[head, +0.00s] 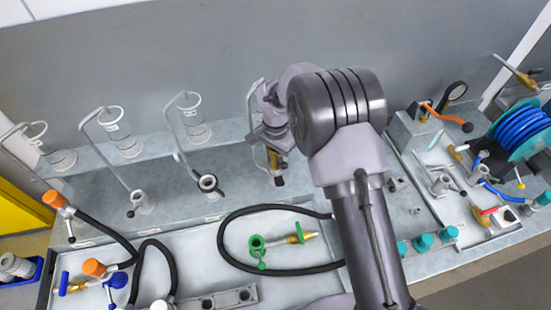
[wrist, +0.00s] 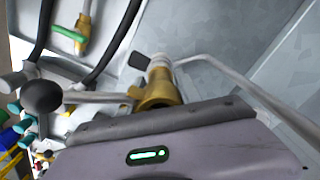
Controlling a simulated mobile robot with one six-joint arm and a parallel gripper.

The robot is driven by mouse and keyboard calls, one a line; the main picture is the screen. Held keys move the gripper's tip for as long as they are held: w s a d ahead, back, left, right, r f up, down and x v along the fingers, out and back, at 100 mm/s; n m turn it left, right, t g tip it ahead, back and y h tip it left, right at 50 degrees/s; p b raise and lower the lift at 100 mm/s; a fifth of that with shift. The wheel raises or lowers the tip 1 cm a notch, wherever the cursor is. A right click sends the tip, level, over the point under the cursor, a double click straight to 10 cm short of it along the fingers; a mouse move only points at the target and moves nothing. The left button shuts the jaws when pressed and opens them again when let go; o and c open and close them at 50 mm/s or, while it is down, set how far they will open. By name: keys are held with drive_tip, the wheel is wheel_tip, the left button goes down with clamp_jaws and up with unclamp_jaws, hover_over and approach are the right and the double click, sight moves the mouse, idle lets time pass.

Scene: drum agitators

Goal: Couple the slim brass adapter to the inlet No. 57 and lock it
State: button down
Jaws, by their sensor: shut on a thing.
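My gripper (head: 268,138) is shut on a brass adapter at the fourth upright station from the left on the back shelf. The adapter (wrist: 158,90) has a grey lever with a black ball knob (wrist: 41,97) pointing left in the wrist view. Just beyond its end is a pale grey inlet (wrist: 158,62) with a black-tipped handle (wrist: 138,60) and a bent grey pipe. Adapter and inlet look in line and close; I cannot tell whether they touch or are locked. No inlet number is legible. My arm and gripper hide much of this station in the head view.
Other stations with clear cylinders (head: 196,130) stand to the left, with an open inlet (head: 207,183) in front. A green-handled brass fitting (head: 297,238) lies in the front tray, circled by a black hose (head: 225,222). Fittings and a blue hose reel (head: 522,130) crowd the right.

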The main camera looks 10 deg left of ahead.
drive_tip(key=shift+s+f+b, duration=0.1)
drive_tip(key=shift+f+b, duration=0.3)
drive_tip(key=shift+f, duration=0.15)
idle(0.6)
drive_tip(key=c, duration=0.7)
unclamp_jaws()
drive_tip(key=shift+c, duration=0.2)
wheel_tip(320, 180, up, 17)
drive_tip(key=p, duration=1)
